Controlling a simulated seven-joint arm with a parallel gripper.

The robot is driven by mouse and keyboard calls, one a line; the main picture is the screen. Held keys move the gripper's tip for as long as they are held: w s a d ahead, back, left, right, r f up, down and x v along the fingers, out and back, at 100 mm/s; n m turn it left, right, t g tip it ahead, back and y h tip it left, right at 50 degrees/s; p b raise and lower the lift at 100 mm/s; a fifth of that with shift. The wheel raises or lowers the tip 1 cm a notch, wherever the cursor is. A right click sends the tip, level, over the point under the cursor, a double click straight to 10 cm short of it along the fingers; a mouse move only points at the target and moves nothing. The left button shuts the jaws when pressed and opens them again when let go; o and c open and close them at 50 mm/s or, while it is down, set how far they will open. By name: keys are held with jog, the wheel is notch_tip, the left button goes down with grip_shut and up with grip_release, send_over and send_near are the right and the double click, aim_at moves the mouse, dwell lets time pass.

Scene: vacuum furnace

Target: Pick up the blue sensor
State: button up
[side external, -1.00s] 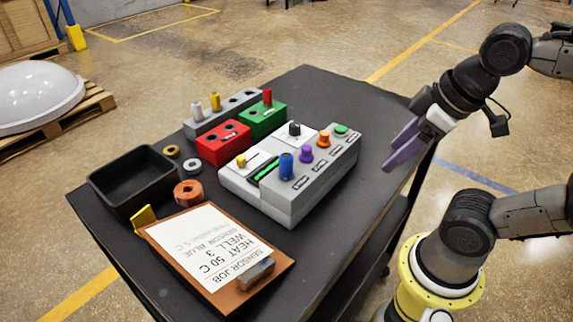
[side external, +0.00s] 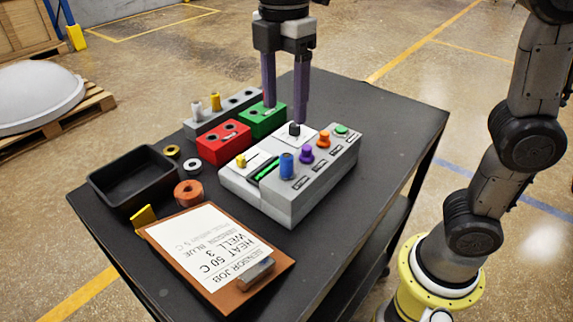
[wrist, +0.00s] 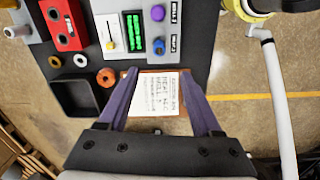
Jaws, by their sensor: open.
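A blue cylinder (side external: 287,165) stands upright at the front of the grey console (side external: 290,205), in a row with purple, orange and green knobs; I cannot tell whether it is a sensor or a knob. It also shows in the wrist view (wrist: 158,47). My gripper (side external: 285,112) points down, open and empty, over the green block and the console's back edge. In the wrist view the fingers (wrist: 159,75) frame the clipboard.
A red block (side external: 223,142) and a green block (side external: 262,119) stand between rack and console. A black tray (side external: 130,200), several rings, a yellow piece (side external: 145,218) and a clipboard (side external: 160,240) reading sensor blue, well 3, occupy the left and front. The table's right is clear.

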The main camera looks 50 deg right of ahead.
aim_at(287, 155)
notch_tip(287, 155, down, 8)
jog(key=shift+d+r, duration=0.1)
jog(key=shift+r, duration=0.05)
jog(key=shift+d+f, duration=0.15)
jog(key=shift+f, duration=1.2)
jog(key=shift+d+f, duration=0.1)
jog(key=shift+f, duration=1.25)
grip_shut()
